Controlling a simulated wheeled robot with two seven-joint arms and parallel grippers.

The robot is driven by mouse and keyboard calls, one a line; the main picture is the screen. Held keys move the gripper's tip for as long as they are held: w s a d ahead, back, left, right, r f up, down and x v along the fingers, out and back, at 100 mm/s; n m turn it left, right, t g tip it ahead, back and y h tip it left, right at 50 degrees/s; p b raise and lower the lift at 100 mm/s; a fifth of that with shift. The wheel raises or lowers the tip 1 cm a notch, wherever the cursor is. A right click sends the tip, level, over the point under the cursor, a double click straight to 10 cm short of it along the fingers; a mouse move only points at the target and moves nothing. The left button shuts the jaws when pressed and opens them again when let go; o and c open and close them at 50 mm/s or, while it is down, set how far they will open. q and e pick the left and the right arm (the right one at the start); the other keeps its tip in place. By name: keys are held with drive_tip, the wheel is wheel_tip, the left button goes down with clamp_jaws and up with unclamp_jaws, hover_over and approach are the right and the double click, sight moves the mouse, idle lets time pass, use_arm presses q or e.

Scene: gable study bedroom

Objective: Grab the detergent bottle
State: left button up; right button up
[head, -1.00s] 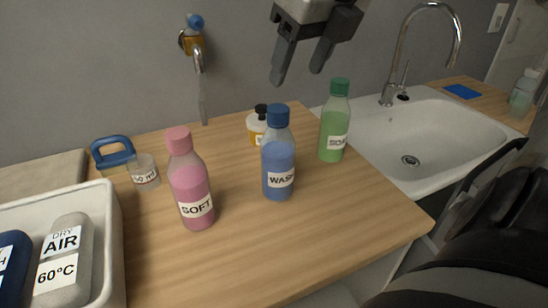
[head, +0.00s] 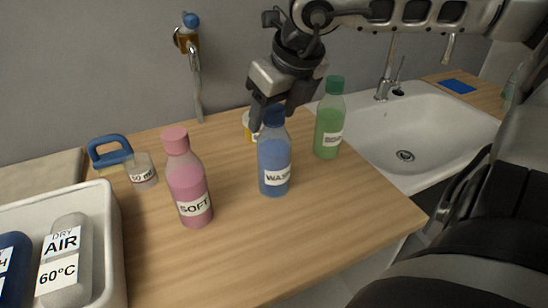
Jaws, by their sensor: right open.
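A blue bottle (head: 274,160) with a blue cap and a label reading WASH stands upright on the wooden counter (head: 300,240); it looks like the detergent bottle. My right gripper (head: 271,113) is open and points down at the cap of this bottle. One finger shows left of the cap and the other right of it; I cannot tell whether the fingers are around the cap or just behind it. The bottle stands on the counter and is not gripped. My left gripper is not in view.
A pink SOFT bottle (head: 187,185) stands to the left, a green bottle (head: 329,125) close on the right. A yellow-labelled container (head: 248,125) is partly hidden behind the gripper. A measuring cup (head: 143,172), a white bin (head: 112,220) and a sink (head: 440,125) are around.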

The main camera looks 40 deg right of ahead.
drive_tip(key=shift+c, duration=0.3)
clamp_jaws()
drive_tip(key=shift+r, duration=0.1)
